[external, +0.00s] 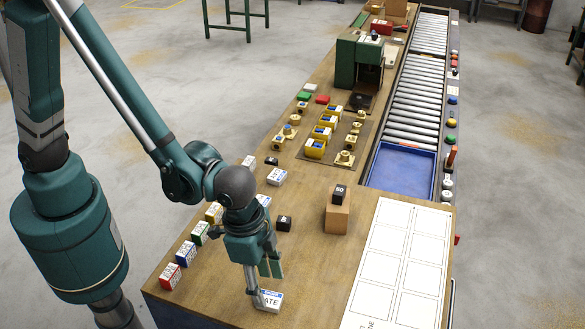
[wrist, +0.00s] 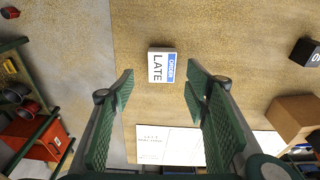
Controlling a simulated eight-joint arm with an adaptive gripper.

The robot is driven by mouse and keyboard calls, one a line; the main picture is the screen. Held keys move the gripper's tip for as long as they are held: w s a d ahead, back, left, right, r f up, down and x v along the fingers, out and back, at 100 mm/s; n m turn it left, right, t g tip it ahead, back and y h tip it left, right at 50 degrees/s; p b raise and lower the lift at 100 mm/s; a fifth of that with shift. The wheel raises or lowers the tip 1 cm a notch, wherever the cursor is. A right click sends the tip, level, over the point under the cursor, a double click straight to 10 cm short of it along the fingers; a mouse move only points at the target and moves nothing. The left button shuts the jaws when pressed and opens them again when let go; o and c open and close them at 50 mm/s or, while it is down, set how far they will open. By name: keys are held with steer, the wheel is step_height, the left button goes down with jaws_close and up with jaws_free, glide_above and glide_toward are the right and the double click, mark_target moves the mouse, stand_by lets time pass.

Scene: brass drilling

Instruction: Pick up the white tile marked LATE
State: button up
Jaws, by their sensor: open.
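The white tile marked LATE (external: 271,300), with a blue strip along one edge, lies flat on the wooden bench near the front edge. In the wrist view the tile (wrist: 161,66) shows whole, its lettering turned sideways, ahead of the gap between the fingers. My gripper (external: 265,281) is open and points down over the tile; one finger overlaps the tile's left edge in the external view. In the wrist view the gripper (wrist: 160,82) has nothing between its green fingers. Whether a finger touches the tile cannot be told.
A white sheet with a grid of boxes (external: 395,265) lies right of the tile.

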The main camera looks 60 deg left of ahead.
mark_target(269, 299)
steer(key=shift+f, duration=0.1)
steer(key=shift+w+d+f, duration=0.1)
steer(key=shift+w+f, duration=0.1)
steer(key=shift+f, duration=1.05)
steer(key=shift+w+f, duration=0.15)
steer(key=shift+f, duration=1.05)
steer(key=c, duration=0.9)
